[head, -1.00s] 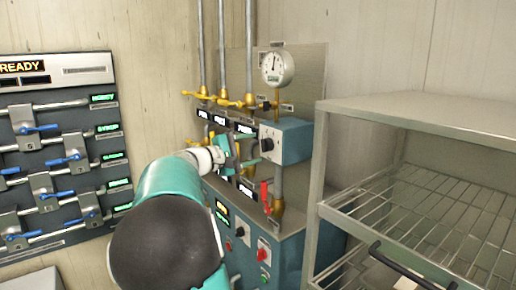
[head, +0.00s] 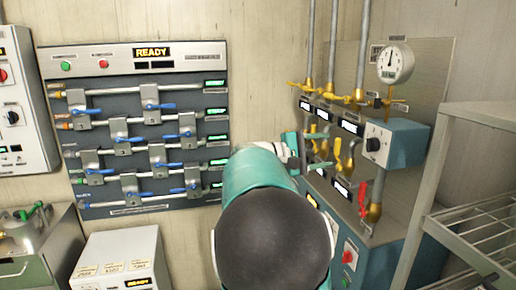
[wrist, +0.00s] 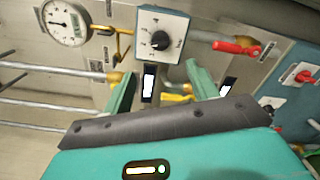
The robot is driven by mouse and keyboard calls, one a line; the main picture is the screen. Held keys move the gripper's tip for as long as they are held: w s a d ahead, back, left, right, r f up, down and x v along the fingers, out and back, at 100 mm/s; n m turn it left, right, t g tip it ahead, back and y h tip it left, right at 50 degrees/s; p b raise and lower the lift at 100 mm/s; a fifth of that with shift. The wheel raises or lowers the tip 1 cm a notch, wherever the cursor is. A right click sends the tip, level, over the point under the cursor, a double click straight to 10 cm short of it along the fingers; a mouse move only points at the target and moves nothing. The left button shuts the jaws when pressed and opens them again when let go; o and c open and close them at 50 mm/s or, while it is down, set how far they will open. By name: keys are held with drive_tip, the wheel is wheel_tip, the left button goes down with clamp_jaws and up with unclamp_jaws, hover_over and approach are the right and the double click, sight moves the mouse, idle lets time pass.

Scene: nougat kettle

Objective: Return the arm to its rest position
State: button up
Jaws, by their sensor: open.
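My teal arm (head: 262,195) reaches forward from the bottom of the head view. My gripper (head: 303,150) is at its far end, partly hidden by the arm, in front of the valve panel (head: 425,85). In the wrist view my gripper (wrist: 161,72) shows two green fingers spread apart with nothing held between them. Beyond them are a control box with a black knob (wrist: 160,40) and lit labels. From these frames I cannot tell whether the fingers touch the panel's fittings.
Yellow-handled valves (head: 327,92), a gauge (head: 395,62) and a red lever (head: 363,195) crowd the panel close by. A metal rack (head: 480,115) stands at right. A blue-handled valve board (head: 148,125) hangs at left above a white box (head: 122,255).

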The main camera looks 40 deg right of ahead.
drive_tip(key=s+a+f+t+y, duration=0.2)
drive_tip(key=a+f+t+y, duration=0.2)
drive_tip(key=a, duration=1.1)
drive_tip(key=s+a+f+t+y, duration=0.2)
drive_tip(key=a+f+t+y, duration=0.3)
drive_tip(key=a, duration=1)
drive_tip(key=s+a+f+n+t+y, duration=0.1)
drive_tip(key=s+a+f+t+y, duration=0.2)
drive_tip(key=a+f+y, duration=0.4)
drive_tip(key=a+f+t, duration=0.1)
drive_tip(key=a+f, duration=0.1)
drive_tip(key=a, duration=0.6)
drive_tip(key=shift+f+t, duration=0.4)
drive_tip(key=shift+w, duration=0.1)
drive_tip(key=c, duration=0.5)
drive_tip(key=shift+a, duration=0.15)
